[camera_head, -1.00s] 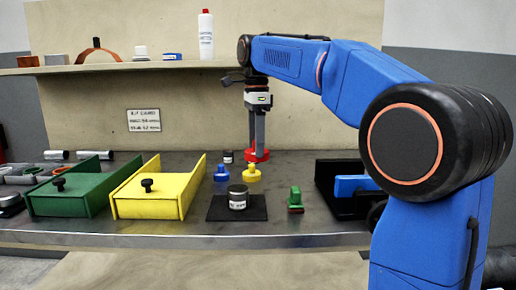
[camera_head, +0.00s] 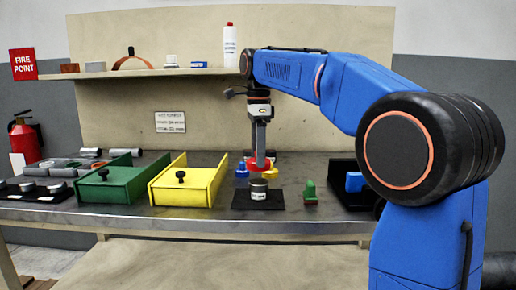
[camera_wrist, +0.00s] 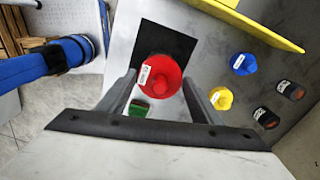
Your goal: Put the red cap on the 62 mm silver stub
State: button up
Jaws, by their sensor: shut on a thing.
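My gripper (camera_head: 258,158) is shut on the red cap (camera_head: 258,165), pointing down. In the wrist view the red cap (camera_wrist: 160,74) sits between the two fingers (camera_wrist: 158,88). A silver stub (camera_head: 258,187) with a white label stands upright on a black mat (camera_head: 240,202). In the head view the cap appears just above this stub, with a small gap. In the wrist view the mat (camera_wrist: 165,45) shows behind the cap, and the stub is hidden. I cannot read the size on the label.
A green piece (camera_head: 310,192) is right of the mat. Yellow (camera_head: 190,184) and green (camera_head: 108,184) bins stand left; a black bin (camera_head: 342,196) stands right.

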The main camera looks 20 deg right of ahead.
aim_at(258, 182)
jog(key=shift+f, duration=3)
jog(key=o, duration=1.1)
